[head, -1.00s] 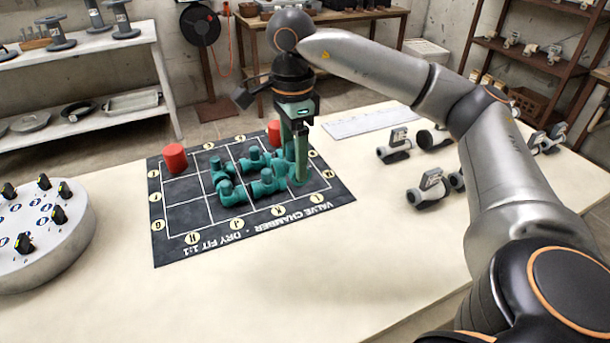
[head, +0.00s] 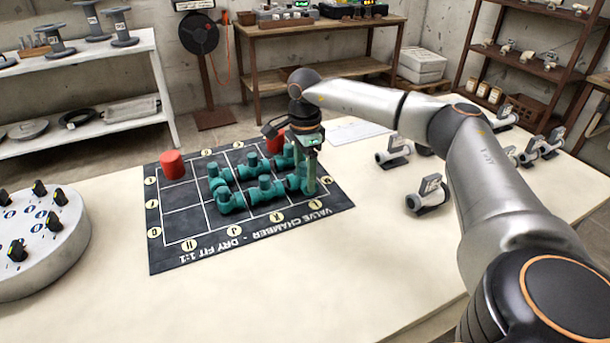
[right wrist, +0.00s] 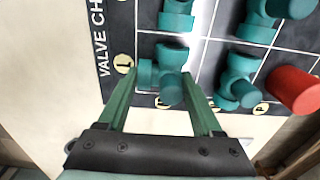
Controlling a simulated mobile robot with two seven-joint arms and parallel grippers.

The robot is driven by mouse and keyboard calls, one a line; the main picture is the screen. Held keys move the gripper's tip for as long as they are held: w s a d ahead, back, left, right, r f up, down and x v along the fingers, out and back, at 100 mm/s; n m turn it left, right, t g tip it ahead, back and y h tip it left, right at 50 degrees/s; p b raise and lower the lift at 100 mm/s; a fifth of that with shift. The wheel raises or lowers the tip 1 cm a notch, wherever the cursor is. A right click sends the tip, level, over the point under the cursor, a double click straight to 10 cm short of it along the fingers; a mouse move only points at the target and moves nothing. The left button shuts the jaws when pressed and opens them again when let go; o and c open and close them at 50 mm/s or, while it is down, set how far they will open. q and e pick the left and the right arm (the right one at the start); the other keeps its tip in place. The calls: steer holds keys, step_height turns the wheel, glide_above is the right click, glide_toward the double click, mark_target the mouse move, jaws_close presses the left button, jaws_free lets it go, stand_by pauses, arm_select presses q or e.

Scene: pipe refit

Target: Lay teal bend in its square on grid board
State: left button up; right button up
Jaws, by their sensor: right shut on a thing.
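The grid board (head: 190,222) is a dark mat with white lines on the table. My right gripper (head: 303,178) points down at its right-hand corner and is shut on the teal bend (head: 294,184). In the right wrist view the bend (right wrist: 166,78) sits between the two green fingers (right wrist: 160,92), over the corner square beside a round yellow label. I cannot tell whether it touches the board. Other teal fittings (head: 232,200) stand on squares beside it, joined in rows. My left gripper is not in view.
Two red cylinders (head: 173,165) stand on the board's far squares; one also shows in the right wrist view (right wrist: 294,90). A round grey stand (head: 40,235) is at left. Grey-white clamp-like parts (head: 428,195) stand on the table at right. The front table is clear.

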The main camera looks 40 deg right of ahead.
mark_target(305, 167)
steer(key=shift+f, duration=0.25)
steer(key=o, duration=1.4)
step_height(305, 167, up, 12)
steer(key=shift+r+p, duration=0.15)
steer(key=shift+p, duration=0.75)
